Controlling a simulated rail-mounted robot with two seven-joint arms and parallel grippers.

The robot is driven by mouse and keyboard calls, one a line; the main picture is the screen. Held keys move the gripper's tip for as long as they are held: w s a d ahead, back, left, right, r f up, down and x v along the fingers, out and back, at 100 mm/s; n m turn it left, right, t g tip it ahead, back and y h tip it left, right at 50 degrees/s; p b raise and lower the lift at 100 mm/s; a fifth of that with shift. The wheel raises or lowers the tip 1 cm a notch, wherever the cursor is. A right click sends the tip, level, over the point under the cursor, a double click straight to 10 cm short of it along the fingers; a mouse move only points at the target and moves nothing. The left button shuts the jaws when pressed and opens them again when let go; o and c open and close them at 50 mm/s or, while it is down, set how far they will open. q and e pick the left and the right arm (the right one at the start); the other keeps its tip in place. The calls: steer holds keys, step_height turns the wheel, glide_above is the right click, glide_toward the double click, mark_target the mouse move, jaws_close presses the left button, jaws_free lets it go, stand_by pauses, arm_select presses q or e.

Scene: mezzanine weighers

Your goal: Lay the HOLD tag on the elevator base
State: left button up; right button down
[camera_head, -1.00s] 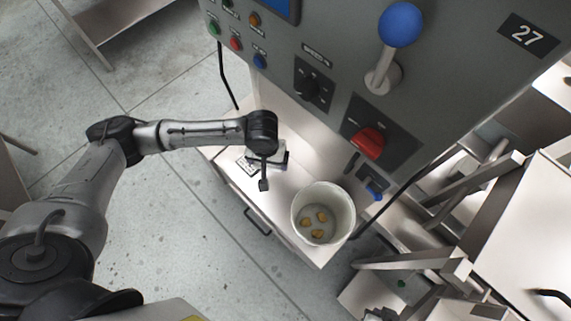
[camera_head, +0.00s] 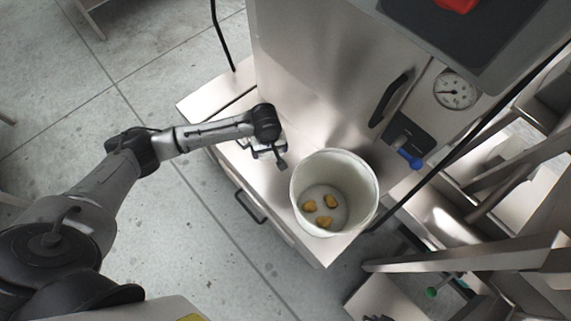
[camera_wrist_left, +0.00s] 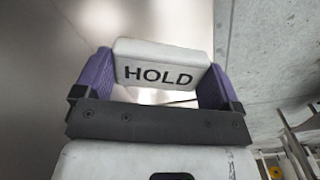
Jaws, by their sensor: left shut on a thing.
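The white HOLD tag (camera_wrist_left: 163,66), with black letters, is between the purple fingers of my left gripper (camera_wrist_left: 155,82) in the left wrist view, and the gripper is shut on it. In the head view my left gripper (camera_head: 269,152) is over the pale metal ledge (camera_head: 285,205) at the machine's foot, left of the bucket. The tag is mostly hidden there by the gripper and wrist. I cannot tell whether it touches the ledge. No label shows which surface is the elevator base. My right gripper is not clearly in view.
A white bucket (camera_head: 370,185) with 3 yellowish pieces inside stands on the ledge close to the left gripper's right. The steel machine wall (camera_head: 310,75) rises behind, with a black handle (camera_head: 389,99) and a gauge (camera_head: 455,91). Metal frames crowd the right.

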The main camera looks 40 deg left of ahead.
arm_select(q)
steer(key=n+b, duration=0.1)
steer(key=b, duration=0.3)
glide_toward(271, 171)
step_height(271, 171, down, 7)
steer(key=b, duration=0.6)
steer(key=shift+w+a+r, duration=0.1)
steer(key=shift+w, duration=0.05)
arm_select(e)
step_height(271, 171, down, 12)
steer(key=shift+d+r, duration=0.25)
steer(key=shift+d, duration=0.05)
steer(key=shift+s, duration=0.1)
steer(key=shift+r, duration=0.1)
arm_select(q)
steer(key=o, duration=0.5)
steer(key=shift+o, duration=0.6)
steer(key=shift+f, duration=0.2)
arm_select(e)
steer(key=shift+d, duration=0.15)
